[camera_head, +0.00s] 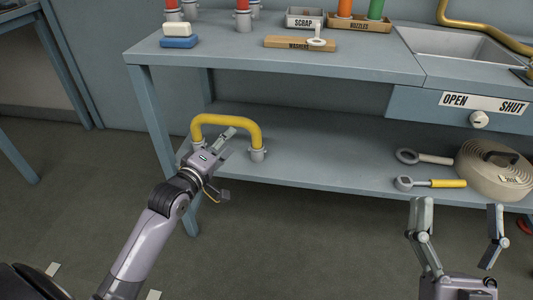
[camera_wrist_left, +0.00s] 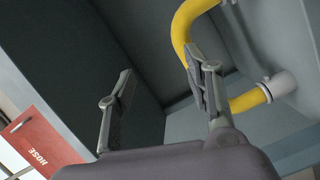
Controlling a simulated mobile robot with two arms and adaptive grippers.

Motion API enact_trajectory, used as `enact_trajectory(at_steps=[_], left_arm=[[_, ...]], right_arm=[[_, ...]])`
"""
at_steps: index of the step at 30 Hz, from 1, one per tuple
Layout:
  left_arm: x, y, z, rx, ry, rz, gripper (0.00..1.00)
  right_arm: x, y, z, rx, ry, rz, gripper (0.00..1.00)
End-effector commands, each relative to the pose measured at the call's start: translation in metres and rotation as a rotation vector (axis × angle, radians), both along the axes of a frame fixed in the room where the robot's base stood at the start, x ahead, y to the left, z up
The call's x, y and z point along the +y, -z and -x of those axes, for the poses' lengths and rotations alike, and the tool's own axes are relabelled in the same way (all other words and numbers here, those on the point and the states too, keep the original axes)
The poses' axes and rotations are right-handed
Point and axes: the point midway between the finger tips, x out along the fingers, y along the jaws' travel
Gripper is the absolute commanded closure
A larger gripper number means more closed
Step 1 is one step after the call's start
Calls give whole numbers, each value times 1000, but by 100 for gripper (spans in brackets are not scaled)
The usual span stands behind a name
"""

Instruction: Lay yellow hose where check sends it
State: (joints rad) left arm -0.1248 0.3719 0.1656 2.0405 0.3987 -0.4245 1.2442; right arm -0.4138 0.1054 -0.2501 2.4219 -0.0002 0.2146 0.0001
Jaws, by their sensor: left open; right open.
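A yellow hose (camera_head: 228,117), bent like an arch with grey end fittings, stands on the lower shelf near its left end. In the left wrist view the yellow hose (camera_wrist_left: 184,28) curves behind the right finger, with a pale fitting at its lower end. My left gripper (camera_head: 228,165) is open in front of the hose, with nothing seen between its fingers (camera_wrist_left: 163,90). I cannot tell whether a finger touches the hose. My right gripper (camera_head: 460,212) is open and empty in front of the shelf's right part. A knob (camera_head: 479,119) sits under an OPEN/SHUT plate (camera_head: 485,102).
The lower shelf (camera_head: 320,165) is clear in its middle. A beige coil (camera_head: 490,172), a yellow-handled tool (camera_head: 435,183) and a grey-headed tool (camera_head: 425,157) lie at its right. Above are a SCRAP tray (camera_head: 304,18), WASHERS board (camera_head: 280,43), NOZZLES tray (camera_head: 360,25) and sink (camera_head: 460,48). A red HOSE panel (camera_wrist_left: 45,140) shows.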

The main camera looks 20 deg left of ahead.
Motion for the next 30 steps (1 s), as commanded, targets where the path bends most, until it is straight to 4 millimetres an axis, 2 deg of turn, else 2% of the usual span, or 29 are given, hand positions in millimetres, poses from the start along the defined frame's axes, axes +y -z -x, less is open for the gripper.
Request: enact_trajectory(at_steps=[1,3,6,10,12,16,30], left_arm=[[-38,-7,13,-70,50,-133,53],[-85,-27,34,-198,93,-343,53],[-142,-64,70,-395,91,-614,53],[-187,-112,117,-608,2,-876,53],[-200,-132,137,-684,-61,-968,53],[-210,-154,158,-757,-138,-1063,53],[-211,-157,161,-767,-154,-1086,53]], right_arm=[[0,0,0,0,0,0,21],[0,0,0,-1,0,0,21],[0,0,0,-1,0,0,21],[0,0,0,0,0,0,21],[0,0,0,0,0,0,21],[0,0,0,0,0,0,21],[0,-1,0,-4,0,-1,21]])
